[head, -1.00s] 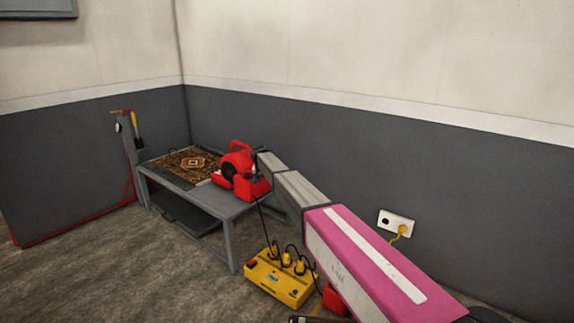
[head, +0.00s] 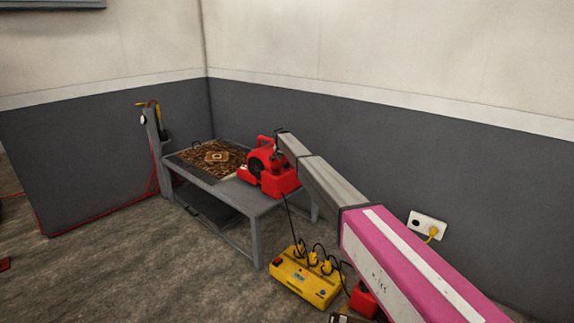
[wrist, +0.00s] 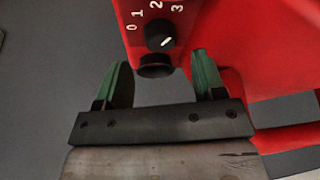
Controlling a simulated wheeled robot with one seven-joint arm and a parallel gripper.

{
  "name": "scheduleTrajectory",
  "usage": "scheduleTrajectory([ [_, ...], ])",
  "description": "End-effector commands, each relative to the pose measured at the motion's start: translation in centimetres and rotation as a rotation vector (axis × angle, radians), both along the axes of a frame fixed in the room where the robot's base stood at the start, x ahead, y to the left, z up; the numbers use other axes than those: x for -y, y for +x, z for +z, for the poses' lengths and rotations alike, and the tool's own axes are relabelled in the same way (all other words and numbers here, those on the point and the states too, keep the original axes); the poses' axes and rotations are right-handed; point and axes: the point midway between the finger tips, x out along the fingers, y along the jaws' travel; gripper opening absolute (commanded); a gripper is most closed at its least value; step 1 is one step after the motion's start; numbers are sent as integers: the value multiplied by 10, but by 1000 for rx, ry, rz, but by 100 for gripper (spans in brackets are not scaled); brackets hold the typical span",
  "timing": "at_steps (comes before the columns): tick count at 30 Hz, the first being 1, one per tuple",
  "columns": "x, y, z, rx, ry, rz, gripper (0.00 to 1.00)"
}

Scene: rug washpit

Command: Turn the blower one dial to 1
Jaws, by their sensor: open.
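The red blower (head: 280,182) stands on the right end of a grey table in the head view. In the wrist view its red face (wrist: 222,30) carries a round black dial (wrist: 158,34) with a white mark and the printed numbers 0, 1, 2, 3. The mark sits at the knob's lower right; I cannot tell surely which number it is set to. A second dark round part (wrist: 155,66) lies just below the dial. My gripper (wrist: 161,62) is open, its green fingers either side of that part and below the dial. In the head view my gripper is not clearly visible behind the blower.
A patterned rug (head: 213,157) lies on the grey table (head: 240,207). A yellow power box (head: 305,280) with plugs and cords sits on the floor below. A wall socket (head: 428,226) is at right. A post (head: 153,150) with a red hose stands left. Floor in front is open.

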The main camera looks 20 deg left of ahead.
Motion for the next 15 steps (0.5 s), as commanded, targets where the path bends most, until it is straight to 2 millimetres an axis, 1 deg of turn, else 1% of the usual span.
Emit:
scheduleTrajectory([
  [1,0,6,-10,0,0,0,63],
  [3,1,10,-21,-1,-1,0,63],
  [6,2,15,-33,-1,-1,0,63],
  [10,2,18,-41,1,0,0,63],
  [15,3,18,-42,1,0,0,63],
])
